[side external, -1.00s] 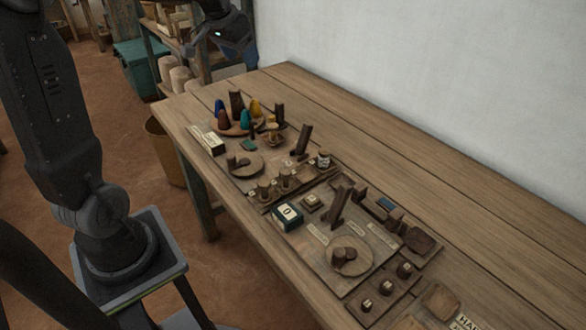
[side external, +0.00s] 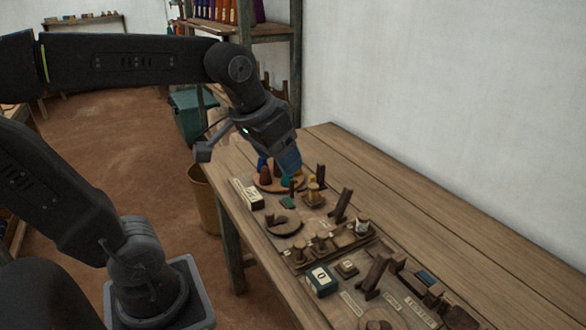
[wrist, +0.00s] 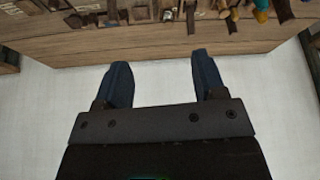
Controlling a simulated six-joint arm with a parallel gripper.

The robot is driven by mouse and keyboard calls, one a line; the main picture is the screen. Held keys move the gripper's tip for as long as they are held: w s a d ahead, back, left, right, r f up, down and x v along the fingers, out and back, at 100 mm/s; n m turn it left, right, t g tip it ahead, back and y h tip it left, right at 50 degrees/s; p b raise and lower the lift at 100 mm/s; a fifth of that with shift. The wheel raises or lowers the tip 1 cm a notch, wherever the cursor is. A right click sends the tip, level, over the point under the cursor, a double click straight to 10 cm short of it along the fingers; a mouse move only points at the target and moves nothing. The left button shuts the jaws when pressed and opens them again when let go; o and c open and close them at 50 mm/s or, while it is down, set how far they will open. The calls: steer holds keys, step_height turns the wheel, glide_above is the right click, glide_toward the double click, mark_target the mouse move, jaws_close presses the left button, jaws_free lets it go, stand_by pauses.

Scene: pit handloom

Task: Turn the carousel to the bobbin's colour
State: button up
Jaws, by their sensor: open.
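The carousel (side external: 268,186) is a round wooden disc on the bench, carrying several coloured cones. A brown cone (side external: 265,175), a blue cone (side external: 262,163) and a green cone (side external: 287,181) show in the side view. My gripper (side external: 291,173) hangs at the carousel in that view and hides part of it; I cannot tell whether it touches. In the wrist view my gripper (wrist: 160,60) has its two blue fingers wide apart with nothing between them. Blue and yellow cones (wrist: 261,10) show at the top right there. A small yellowish bobbin-like piece (side external: 314,191) stands on a wooden base right of the carousel.
A tilted wooden post (side external: 342,206), a round disc (side external: 285,222), several wooden pegs (side external: 320,242) and a box marked 0 (side external: 322,281) sit nearer along the bench. The bench's wall side (side external: 400,190) is clear. A bin (side external: 205,200) stands on the floor.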

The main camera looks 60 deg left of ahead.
steer(key=w+a+r+n+g, duration=0.3)
steer(key=w+a+n, duration=0.2)
steer(key=w+a, duration=1.3)
steer(key=a+f+n+g, duration=0.1)
steer(key=a+f, duration=0.2)
steer(key=a, duration=0.4)
steer(key=w+a+f+n, duration=0.1)
steer(key=a+f+n, duration=0.1)
steer(key=a+f, duration=0.35)
steer(key=a+f+n+g, duration=0.1)
steer(key=a+f, duration=0.1)
steer(key=a, duration=0.6)
steer(key=shift+h, duration=0.3)
step_height(320, 180, down, 13)
steer(key=shift+w, duration=0.1)
steer(key=shift+c, duration=0.4)
jaws_close()
